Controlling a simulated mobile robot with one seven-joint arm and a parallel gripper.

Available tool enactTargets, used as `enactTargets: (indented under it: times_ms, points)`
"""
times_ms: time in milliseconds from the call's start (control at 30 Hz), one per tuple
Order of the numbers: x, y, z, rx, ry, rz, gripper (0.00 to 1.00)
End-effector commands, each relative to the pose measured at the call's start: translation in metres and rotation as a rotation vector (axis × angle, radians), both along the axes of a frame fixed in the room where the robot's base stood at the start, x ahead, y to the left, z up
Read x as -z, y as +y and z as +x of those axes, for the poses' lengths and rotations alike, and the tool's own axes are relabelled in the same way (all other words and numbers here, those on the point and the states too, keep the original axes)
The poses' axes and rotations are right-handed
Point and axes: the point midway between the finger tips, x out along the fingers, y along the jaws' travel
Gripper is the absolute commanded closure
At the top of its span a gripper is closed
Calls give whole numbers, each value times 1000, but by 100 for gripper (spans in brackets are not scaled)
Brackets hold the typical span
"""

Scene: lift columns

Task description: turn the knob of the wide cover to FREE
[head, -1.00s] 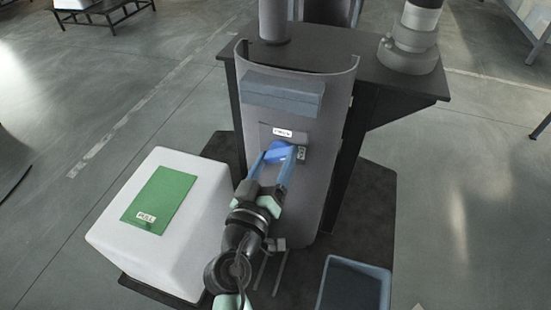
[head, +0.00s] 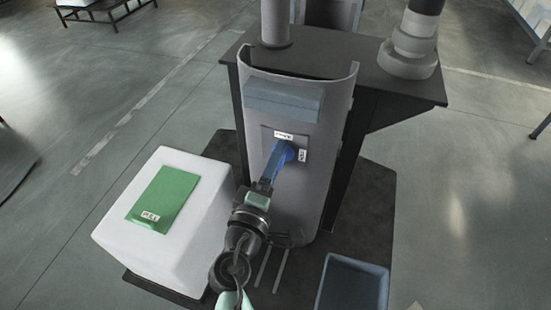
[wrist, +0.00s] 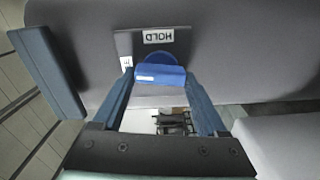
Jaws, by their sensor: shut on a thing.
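The wide cover (head: 335,120) is a tall curved grey panel with a blue-grey block handle (head: 283,98) near its top. Its blue knob (head: 286,153) sits on a dark plate below the handle. My gripper (wrist: 160,84) is shut on the knob's bar, one finger on each end in the wrist view. A label reading HOLD (wrist: 158,36) is above the knob there. A second, partly hidden label (wrist: 126,63) is at the left. A white mark (wrist: 146,78) on the bar is at its left end, towards that second label. In the head view, the labels are above and right of the knob.
A white box-shaped cover (head: 125,215) with a green PULL panel (head: 163,200) stands left of my arm. A blue tray (head: 352,285) lies at the lower right. A dark table top (head: 400,85) with grey columns is behind the wide cover.

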Motion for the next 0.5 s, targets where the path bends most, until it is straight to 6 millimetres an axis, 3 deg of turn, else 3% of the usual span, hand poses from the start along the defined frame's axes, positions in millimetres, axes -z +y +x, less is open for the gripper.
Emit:
enactTargets:
  times_ms: [500]
  points:
    - [0, 0, 0, -1, 49, -153, 81]
